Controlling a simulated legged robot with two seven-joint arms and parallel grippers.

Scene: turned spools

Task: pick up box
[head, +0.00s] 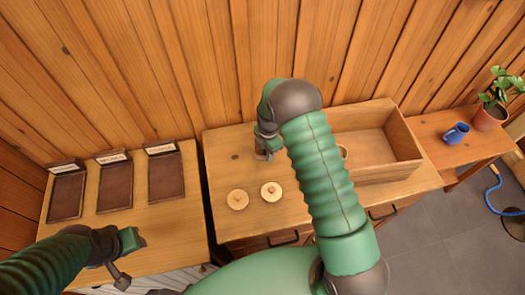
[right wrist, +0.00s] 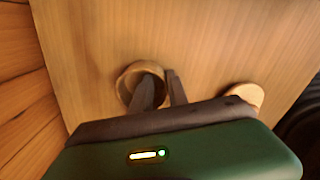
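A small round wooden box, open at the top, stands on the middle table; it shows in the right wrist view (right wrist: 125,90). In the head view it is mostly hidden at my right gripper (head: 265,152). In the right wrist view, one finger of this gripper (right wrist: 160,82) overlaps the box's opening and the other is just outside its right rim. The fingers are apart; contact with the wall cannot be told. Two round knobbed lids (head: 237,200) (head: 271,190) lie in front. My left gripper (head: 121,279) is low at the left, its opening unclear.
A large open wooden tray (head: 405,145) stands on the right of the middle table; my right arm partly hides it. Three dark framed panels (head: 166,176) lie on the left table. A blue mug (head: 456,134) and potted plant (head: 490,115) stand far right.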

